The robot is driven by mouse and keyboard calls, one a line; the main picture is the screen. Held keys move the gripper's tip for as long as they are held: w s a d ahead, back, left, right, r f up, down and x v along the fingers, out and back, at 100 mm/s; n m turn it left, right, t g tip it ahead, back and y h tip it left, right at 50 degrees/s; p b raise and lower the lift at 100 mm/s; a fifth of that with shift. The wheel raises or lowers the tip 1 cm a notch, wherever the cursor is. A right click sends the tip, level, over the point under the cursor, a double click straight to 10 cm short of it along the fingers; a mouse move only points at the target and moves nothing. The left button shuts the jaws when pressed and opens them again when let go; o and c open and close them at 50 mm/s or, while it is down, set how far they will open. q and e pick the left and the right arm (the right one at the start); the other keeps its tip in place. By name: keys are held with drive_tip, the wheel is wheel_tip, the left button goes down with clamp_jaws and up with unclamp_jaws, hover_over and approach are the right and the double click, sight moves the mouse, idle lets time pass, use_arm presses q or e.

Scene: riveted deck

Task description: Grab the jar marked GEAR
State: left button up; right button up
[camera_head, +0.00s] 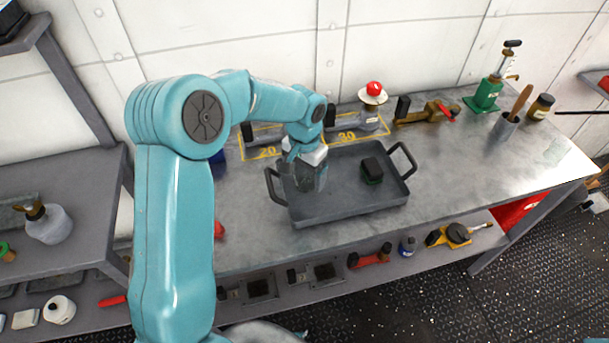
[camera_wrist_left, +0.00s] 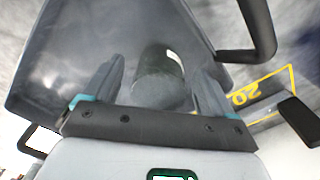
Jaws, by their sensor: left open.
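A glassy grey jar (camera_head: 320,182) stands in the left part of a grey tray (camera_head: 340,206), partly hidden by my gripper. I cannot read any marking on it, so I cannot tell whether it says GEAR. My left gripper (camera_head: 306,172) is open and reaches down at the jar. In the left wrist view the jar (camera_wrist_left: 160,84) shows between the two spread fingers, with a gap on either side. My right gripper is not in view.
A dark block-like thing (camera_head: 371,170) lies in the tray's right half. The tray has raised handles (camera_head: 403,160) at both ends. A brown jar (camera_head: 541,106), a green press (camera_head: 487,92) and brass tools (camera_head: 428,112) stand along the back. The bench's right front is clear.

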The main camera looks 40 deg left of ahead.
use_arm(q)
drive_tip(key=shift+w+f, duration=0.2)
drive_tip(key=shift+f, duration=0.3)
drive_tip(key=shift+w+f, duration=0.15)
drive_tip(key=shift+f, duration=0.3)
drive_tip(key=shift+s+r, duration=0.1)
drive_tip(key=shift+s, duration=0.15)
drive_tip(key=c, duration=0.3)
drive_tip(key=shift+w, duration=0.15)
drive_tip(key=c, duration=0.9)
drive_tip(key=shift+o, duration=0.2)
